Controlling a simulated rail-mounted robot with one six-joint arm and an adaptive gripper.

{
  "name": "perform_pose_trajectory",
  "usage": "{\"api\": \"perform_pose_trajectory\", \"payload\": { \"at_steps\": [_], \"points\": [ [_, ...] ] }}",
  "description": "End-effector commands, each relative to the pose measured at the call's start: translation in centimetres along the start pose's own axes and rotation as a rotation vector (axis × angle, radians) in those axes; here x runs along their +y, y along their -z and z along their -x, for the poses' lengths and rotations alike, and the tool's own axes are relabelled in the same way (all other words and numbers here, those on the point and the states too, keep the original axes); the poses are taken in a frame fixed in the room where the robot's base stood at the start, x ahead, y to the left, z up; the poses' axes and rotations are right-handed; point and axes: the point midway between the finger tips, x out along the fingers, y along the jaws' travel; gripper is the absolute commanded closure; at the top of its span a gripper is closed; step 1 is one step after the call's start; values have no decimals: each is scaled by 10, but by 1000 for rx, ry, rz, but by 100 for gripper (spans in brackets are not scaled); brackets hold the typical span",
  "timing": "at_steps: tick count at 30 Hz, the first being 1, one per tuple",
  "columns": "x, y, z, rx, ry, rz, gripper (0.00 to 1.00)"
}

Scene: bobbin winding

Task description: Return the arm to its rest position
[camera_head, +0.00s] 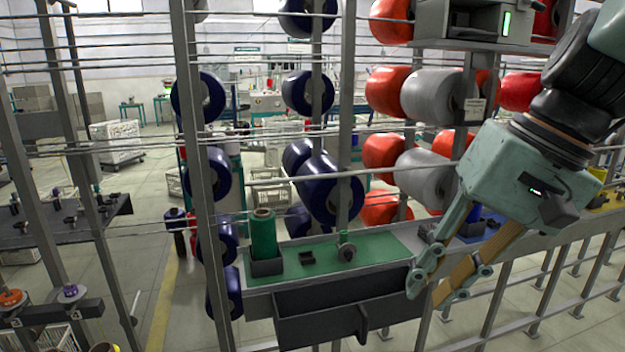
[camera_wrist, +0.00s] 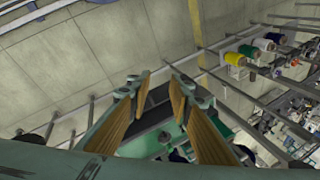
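My gripper (camera_head: 426,294) is at the right in the head view, pointing down and to the left, in front of the rail and shelf. Its two fingers with tan pads are apart, and nothing is between them. In the wrist view my gripper (camera_wrist: 160,78) also shows open and empty, with the floor and a dark bin beyond the fingertips. The gripper appears clear of the green-topped shelf (camera_head: 370,252) and of the dark bin (camera_head: 340,308) below it.
A green bobbin (camera_head: 263,234) stands in a dark holder at the shelf's left. A small spindle (camera_head: 346,250) is on the green mat. Blue rolls (camera_head: 330,188), red rolls (camera_head: 388,92) and grey rolls (camera_head: 430,95) hang on the upright frame behind. Thin horizontal bars cross the left side.

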Motion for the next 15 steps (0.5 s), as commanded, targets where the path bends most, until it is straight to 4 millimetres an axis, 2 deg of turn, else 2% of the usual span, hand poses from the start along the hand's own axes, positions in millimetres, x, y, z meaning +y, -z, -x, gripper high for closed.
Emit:
{"api": "perform_pose_trajectory", "payload": {
  "at_steps": [3, 15],
  "points": [
    [2, -19, 3, 11, -39, 30, 81],
    [20, -72, 12, 67, -165, 122, 81]
  ]
}}
